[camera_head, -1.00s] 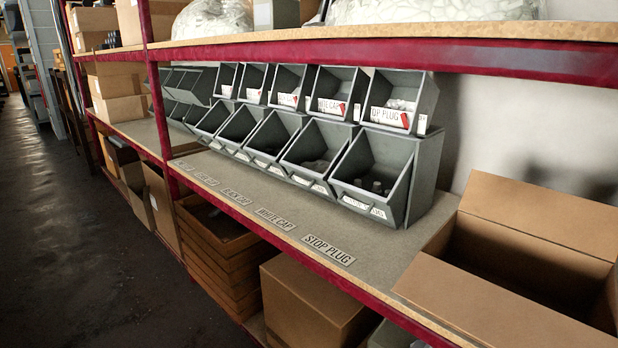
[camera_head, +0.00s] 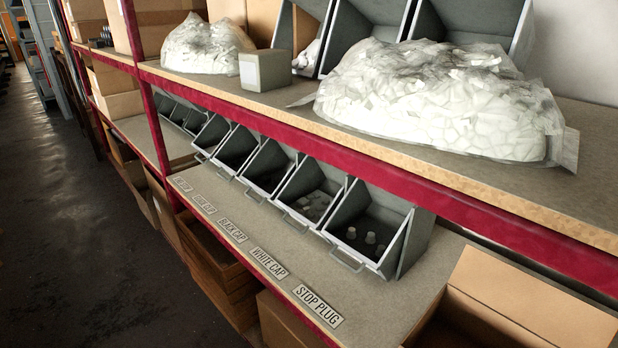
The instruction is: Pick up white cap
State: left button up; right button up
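A shelf label reading WHITE CAP (camera_head: 268,263) lies on the edge of the lower shelf, left of the STOP PLUG label (camera_head: 318,305). Behind the labels stands a row of grey open bins. The rightmost bin (camera_head: 405,245) holds a few small pale pieces (camera_head: 370,237) on a dark floor; I cannot tell if they are caps or plugs. The bin to its left (camera_head: 291,213) holds several small, dim pieces whose colour is unclear. Neither of my grippers is in view.
An upper shelf with a red beam (camera_head: 330,149) overhangs the bins. On it lie a large clear bag of white pieces (camera_head: 440,100), a smaller bag (camera_head: 206,46) and a small box (camera_head: 264,70). An open cardboard box (camera_head: 530,300) stands at lower right. The aisle floor (camera_head: 75,230) is clear.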

aim_at(303, 202)
jog(key=i+j, duration=0.75)
jog(key=j, duration=0.25)
jog(key=i+j+z, duration=0.1)
jog(key=i+j, duration=0.65)
jog(key=j, duration=0.25)
jog(key=i+j, duration=0.4)
jog(key=j, duration=0.15)
jog(key=z, duration=0.05)
